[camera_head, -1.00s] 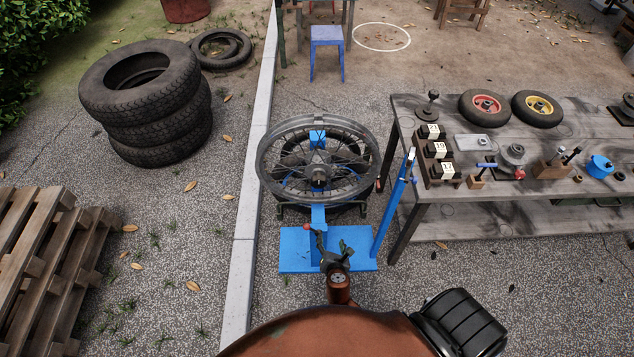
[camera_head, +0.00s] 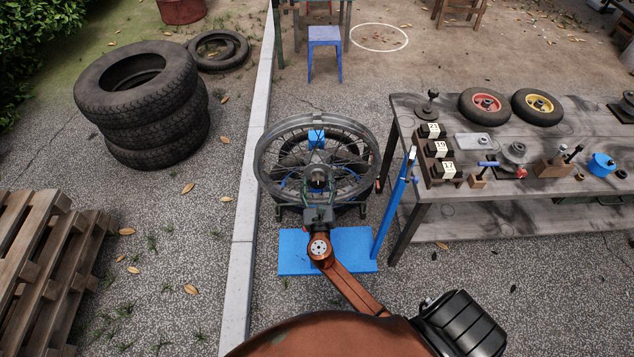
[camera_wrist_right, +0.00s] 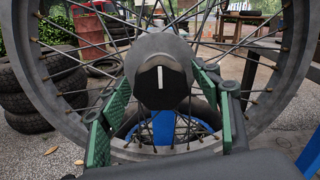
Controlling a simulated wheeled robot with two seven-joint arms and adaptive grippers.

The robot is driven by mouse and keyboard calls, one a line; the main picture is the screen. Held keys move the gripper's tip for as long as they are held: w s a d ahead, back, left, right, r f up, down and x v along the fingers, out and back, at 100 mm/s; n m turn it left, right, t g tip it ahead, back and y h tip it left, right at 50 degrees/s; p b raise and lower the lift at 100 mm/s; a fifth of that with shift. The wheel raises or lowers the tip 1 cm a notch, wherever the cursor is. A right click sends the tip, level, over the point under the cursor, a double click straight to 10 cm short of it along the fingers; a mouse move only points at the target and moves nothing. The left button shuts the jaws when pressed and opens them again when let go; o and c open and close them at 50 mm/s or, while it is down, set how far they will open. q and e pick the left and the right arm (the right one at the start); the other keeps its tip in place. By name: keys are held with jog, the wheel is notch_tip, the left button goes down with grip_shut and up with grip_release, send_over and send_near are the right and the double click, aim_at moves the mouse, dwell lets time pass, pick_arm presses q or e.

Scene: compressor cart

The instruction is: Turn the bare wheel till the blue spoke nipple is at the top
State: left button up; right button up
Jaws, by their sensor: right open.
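The bare wheel (camera_head: 262,176), a dark rim with thin spokes, stands in a blue stand (camera_head: 345,262). In the right wrist view its lower rim (camera_wrist_right: 262,112) and spokes fill the picture, and the top of the rim is cut off. The dark hub cap (camera_wrist_right: 160,70) faces the camera with a white line pointing up. My right gripper (camera_head: 317,194) is at the hub; in the wrist view its green fingers (camera_wrist_right: 163,88) are open, one on each side of the cap. I cannot tell whether they touch it. I cannot make out the blue spoke nipple. My left gripper is out of view.
A workbench (camera_head: 420,205) with small wheels, blocks and tools stands close on the right. A blue upright pole (camera_head: 393,205) is between it and the wheel. Stacked tyres (camera_head: 135,95) and a pallet (camera_head: 40,260) are on the left, with open gravel between.

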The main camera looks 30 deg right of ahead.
jog(key=shift+w+d, duration=0.1)
jog(key=shift+w, duration=0.05)
grip_shut()
dwell(0.8)
